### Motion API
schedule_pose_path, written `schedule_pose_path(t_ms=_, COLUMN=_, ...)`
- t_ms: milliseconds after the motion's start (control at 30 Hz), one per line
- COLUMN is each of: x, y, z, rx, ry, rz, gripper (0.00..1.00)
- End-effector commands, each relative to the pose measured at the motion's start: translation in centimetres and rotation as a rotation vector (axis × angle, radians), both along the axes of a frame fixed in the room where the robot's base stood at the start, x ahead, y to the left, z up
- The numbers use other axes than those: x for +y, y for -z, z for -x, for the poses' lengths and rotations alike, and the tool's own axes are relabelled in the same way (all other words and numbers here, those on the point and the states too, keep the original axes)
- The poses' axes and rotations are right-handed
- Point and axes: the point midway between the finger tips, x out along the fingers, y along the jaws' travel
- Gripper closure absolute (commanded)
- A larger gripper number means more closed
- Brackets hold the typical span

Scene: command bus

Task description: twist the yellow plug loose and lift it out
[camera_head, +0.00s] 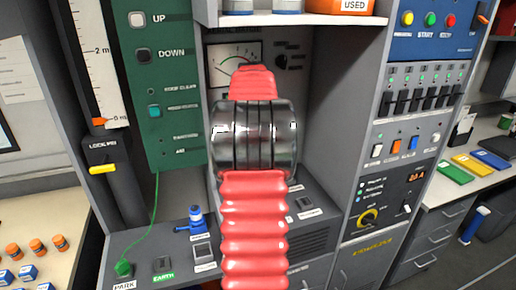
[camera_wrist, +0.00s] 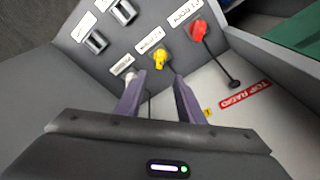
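In the wrist view the yellow plug (camera_wrist: 160,58) sits in the grey sloped panel, just beyond my fingertips. My gripper (camera_wrist: 158,80) is open, with its two dark purple fingers apart and nothing held between them. The yellow plug lies roughly in line with the gap between the fingers. I cannot tell how far the tips are from it. In the head view my red arm covers the middle of the console, and both the yellow plug and my gripper are hidden.
A red plug (camera_wrist: 198,30) stands to the right of the yellow one, with a dark cord. A whitish piece (camera_wrist: 130,75) is by the left finger. The head view shows a blue plug (camera_head: 195,220) and a green plug (camera_head: 124,268).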

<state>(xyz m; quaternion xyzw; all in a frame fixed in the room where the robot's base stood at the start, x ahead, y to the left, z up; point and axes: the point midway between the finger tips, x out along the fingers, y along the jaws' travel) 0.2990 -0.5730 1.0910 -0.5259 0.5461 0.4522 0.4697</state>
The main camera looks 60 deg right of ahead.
Motion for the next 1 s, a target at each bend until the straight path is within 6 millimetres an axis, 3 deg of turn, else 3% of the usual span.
schedule_pose_path(t_ms=267, x=-0.3, y=2.5, z=0.1, rx=0.002, ry=-0.001, rz=-0.004, gripper=0.66)
schedule_pose_path(t_ms=1000, x=-1.8, y=12.4, z=0.0, rx=0.001, ry=-0.001, rz=-0.001, gripper=0.66)
